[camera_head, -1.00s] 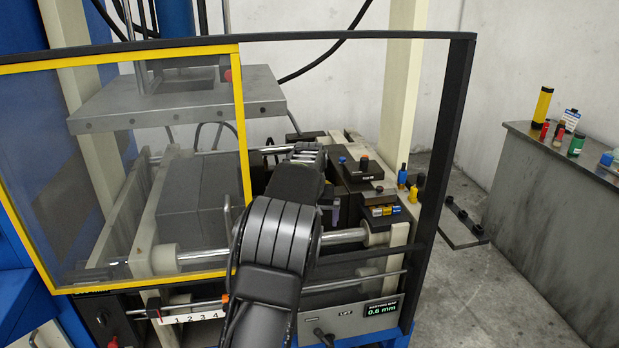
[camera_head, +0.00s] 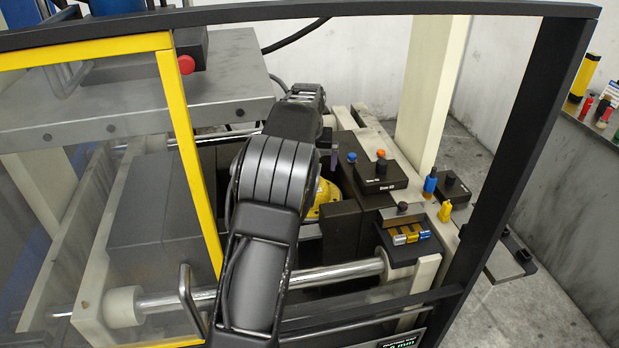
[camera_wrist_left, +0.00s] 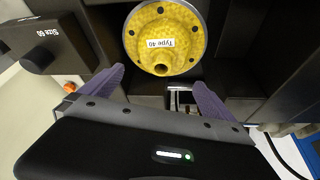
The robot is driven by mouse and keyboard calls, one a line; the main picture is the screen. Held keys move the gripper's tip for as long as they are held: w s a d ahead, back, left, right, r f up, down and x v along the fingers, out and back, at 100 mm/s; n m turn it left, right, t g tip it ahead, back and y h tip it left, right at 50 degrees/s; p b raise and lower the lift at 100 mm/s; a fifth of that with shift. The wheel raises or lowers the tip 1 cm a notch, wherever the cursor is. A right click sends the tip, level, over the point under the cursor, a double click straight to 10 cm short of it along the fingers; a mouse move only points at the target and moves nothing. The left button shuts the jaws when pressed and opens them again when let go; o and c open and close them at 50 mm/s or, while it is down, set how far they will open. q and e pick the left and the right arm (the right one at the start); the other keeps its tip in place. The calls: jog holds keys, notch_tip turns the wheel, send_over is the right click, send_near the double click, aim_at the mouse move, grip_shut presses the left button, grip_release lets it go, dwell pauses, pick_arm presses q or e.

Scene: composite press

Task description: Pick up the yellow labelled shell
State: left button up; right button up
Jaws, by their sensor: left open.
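The yellow shell (camera_wrist_left: 165,40) is a round, rough yellow piece with a dark rim, several small holes, a short open spout and a white label reading "Type 40". It sits in a dark recess of the press. In the head view only part of the shell (camera_head: 329,197) shows, beside my arm. My left gripper (camera_wrist_left: 157,82) is open, its two purple fingers spread either side of the spout's end and short of the shell. Nothing is between the fingers. In the head view one purple finger shows and the rest is hidden by the arm. My right gripper is not in view.
A black block marked "Size 60" (camera_wrist_left: 50,48) stands left of the fingers in the wrist view. In the head view, dark blocks with knobs (camera_head: 380,178) and coloured cylinders (camera_head: 408,236) lie right of the shell. The guard's yellow frame (camera_head: 190,150) stands left of my arm.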

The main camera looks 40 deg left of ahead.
aim_at(327, 192)
pick_arm(q)
jog(key=shift+w, duration=0.1)
jog(key=shift+r, duration=0.15)
jog(key=shift+p+x, duration=0.35)
jog(key=shift+x, duration=0.95)
jog(key=shift+a+f+p, duration=0.1)
jog(key=shift+f+p, duration=0.35)
jog(key=shift+f, duration=0.05)
jog(key=p+x, duration=0.1)
jog(key=x, duration=0.2)
jog(key=shift+a+f, duration=0.15)
jog(key=shift+f, duration=0.1)
jog(key=shift+w+f, duration=0.15)
jog(key=shift+f, duration=0.2)
